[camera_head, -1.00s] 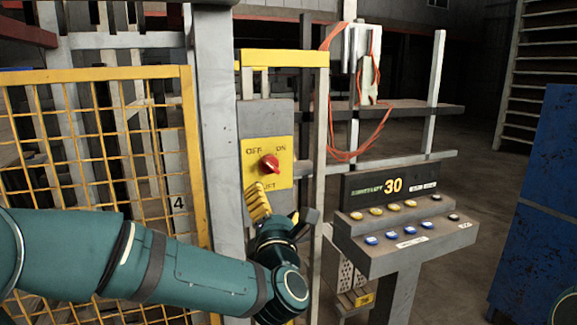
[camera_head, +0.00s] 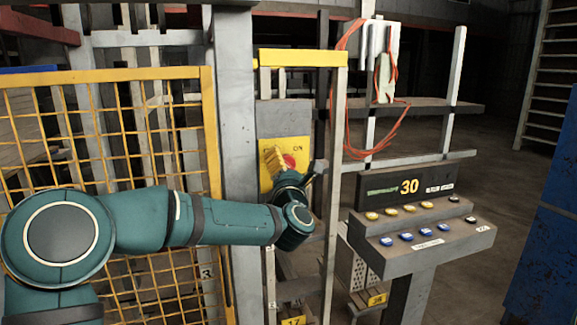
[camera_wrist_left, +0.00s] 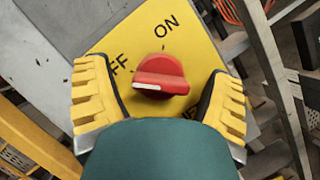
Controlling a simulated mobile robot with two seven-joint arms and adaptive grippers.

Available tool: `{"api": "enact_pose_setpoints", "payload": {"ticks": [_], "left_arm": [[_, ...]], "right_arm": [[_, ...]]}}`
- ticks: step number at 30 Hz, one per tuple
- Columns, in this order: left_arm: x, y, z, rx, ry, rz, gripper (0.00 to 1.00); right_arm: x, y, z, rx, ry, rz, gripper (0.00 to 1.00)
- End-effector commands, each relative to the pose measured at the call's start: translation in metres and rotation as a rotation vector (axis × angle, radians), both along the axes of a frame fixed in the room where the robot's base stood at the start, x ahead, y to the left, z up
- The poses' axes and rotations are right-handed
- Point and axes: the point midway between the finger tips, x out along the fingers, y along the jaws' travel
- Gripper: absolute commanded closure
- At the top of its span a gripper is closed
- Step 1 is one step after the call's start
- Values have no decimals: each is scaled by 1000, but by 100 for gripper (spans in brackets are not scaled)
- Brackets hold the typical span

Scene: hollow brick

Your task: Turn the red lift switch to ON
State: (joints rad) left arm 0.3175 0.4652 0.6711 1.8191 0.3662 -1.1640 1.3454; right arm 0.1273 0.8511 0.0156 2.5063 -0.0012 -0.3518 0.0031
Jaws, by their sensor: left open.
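The red lift switch (camera_head: 289,160) is a rotary knob on a yellow plate (camera_head: 298,147) with OFF and ON lettering, fixed to a grey panel. In the head view my left gripper (camera_head: 290,167) is in front of the plate and partly hides the knob and the OFF lettering. In the left wrist view the red knob (camera_wrist_left: 161,76) sits between the two spread yellow fingers of the gripper (camera_wrist_left: 158,98), with a gap on each side. The white mark on the knob points left, to the side of OFF. My right gripper is not in view.
A grey post (camera_head: 233,120) and yellow mesh gate (camera_head: 110,75) stand left of the panel. A control console (camera_head: 415,228) with several yellow and blue buttons stands to the right. Orange cables (camera_head: 350,110) hang behind it. A blue cabinet (camera_head: 545,255) is at the far right.

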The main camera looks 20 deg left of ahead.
Motion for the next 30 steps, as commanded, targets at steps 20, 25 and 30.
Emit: {"api": "enact_pose_setpoints", "payload": {"ticks": [20, 25, 30], "left_arm": [[1, 0, 0, 5, 2, -1, 86], [0, -1, 1, 36, 22, -2, 86], [0, -1, 1, 111, 73, -2, 86]], "right_arm": [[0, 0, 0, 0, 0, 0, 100], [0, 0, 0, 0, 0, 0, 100], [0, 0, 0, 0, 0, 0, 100]]}}
